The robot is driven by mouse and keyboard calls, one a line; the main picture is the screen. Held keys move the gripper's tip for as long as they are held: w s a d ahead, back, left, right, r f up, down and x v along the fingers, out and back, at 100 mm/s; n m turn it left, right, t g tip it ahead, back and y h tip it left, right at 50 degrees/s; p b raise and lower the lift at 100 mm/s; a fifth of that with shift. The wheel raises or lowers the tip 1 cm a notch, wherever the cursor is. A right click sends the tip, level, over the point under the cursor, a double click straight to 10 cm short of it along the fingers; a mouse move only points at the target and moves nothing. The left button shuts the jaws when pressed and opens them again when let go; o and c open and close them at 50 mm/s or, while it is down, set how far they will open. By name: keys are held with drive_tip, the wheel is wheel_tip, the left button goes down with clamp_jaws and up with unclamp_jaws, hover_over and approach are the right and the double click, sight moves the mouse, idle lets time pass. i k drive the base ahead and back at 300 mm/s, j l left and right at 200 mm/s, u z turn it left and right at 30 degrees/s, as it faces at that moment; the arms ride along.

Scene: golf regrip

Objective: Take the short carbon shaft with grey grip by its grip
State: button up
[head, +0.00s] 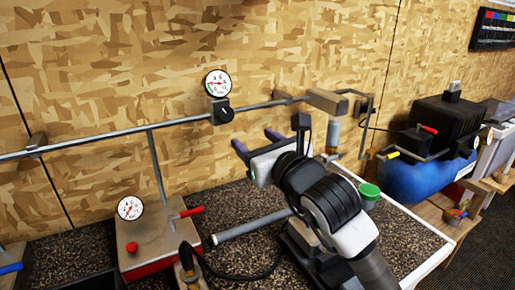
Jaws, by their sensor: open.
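My gripper (256,141) is in the middle of the head view, its two dark purple fingers apart, pointing up and left toward the wall. Nothing shows between them. A light grey rod (250,226) lies on the speckled bench top, left of and below my wrist. It may be the grey grip, but I cannot tell. My arm is beside or over its right end, and no dark carbon shaft can be made out. The gripper appears apart from this rod.
A red-based metal box (155,240) with a gauge and red lever stands left. A metal pipe (110,137) with another gauge (218,84) runs along the wall. A green-capped container (369,192) stands right of my wrist. A blue tank (412,180) is farther right. A black hose crosses the bench.

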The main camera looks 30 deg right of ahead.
sight(217, 238)
drive_tip(key=k+l, duration=0.1)
drive_tip(key=k, duration=0.9)
